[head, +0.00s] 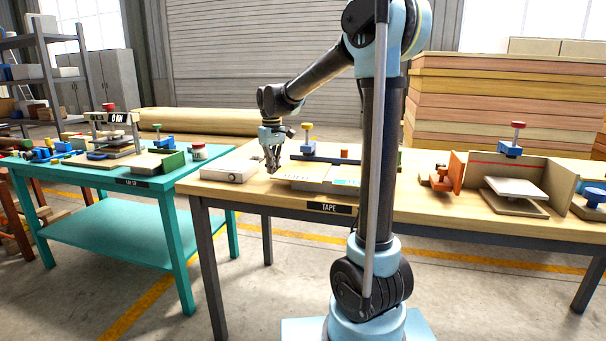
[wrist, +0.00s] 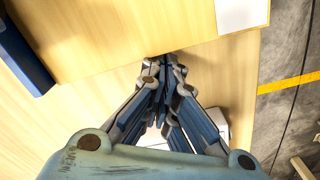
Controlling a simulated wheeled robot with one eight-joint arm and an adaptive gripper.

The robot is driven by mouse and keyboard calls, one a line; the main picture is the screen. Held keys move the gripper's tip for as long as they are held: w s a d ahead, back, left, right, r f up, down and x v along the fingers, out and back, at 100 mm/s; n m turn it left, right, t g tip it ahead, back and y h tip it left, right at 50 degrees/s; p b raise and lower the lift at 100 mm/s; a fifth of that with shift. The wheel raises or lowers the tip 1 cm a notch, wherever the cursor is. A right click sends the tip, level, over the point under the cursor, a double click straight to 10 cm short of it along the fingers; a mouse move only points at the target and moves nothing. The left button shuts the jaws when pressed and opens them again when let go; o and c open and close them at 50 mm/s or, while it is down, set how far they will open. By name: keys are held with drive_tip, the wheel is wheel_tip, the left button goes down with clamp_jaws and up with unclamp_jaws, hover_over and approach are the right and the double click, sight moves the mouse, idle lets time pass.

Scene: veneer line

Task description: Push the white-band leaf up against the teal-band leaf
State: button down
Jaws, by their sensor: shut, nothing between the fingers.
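The white-band leaf (head: 301,171) is a thin pale wood sheet on the TAPE table. In the wrist view it fills the upper part (wrist: 120,35), with a white patch near its corner. The teal-band leaf (head: 346,181), with teal marks, lies just to its right in the head view; any gap between them is too small to judge. My gripper (head: 273,171) is shut and empty, pointing down just left of the white-band leaf. In the wrist view its fingertips (wrist: 160,63) are at the leaf's near edge; I cannot tell whether they touch it.
A blue fence (head: 325,158) runs behind the leaves and shows at left in the wrist view (wrist: 22,52). A pale box (head: 229,173) sits left of my gripper. An orange block (head: 439,179) and a white-topped press (head: 515,189) stand farther right. The table's front edge is close.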

sight(282, 167)
drive_tip(key=shift+s+d, duration=0.3)
drive_tip(key=shift+d, duration=0.6)
drive_tip(key=shift+s+d, duration=0.3)
drive_tip(key=shift+d, duration=0.55)
drive_tip(key=shift+a, duration=0.1)
drive_tip(key=shift+w+a, duration=0.25)
drive_tip(key=shift+a, duration=0.3)
drive_tip(key=shift+w+a, duration=0.2)
drive_tip(key=shift+a, duration=0.35)
drive_tip(key=shift+r, duration=0.15)
wheel_tip(282, 167, up, 7)
idle(0.5)
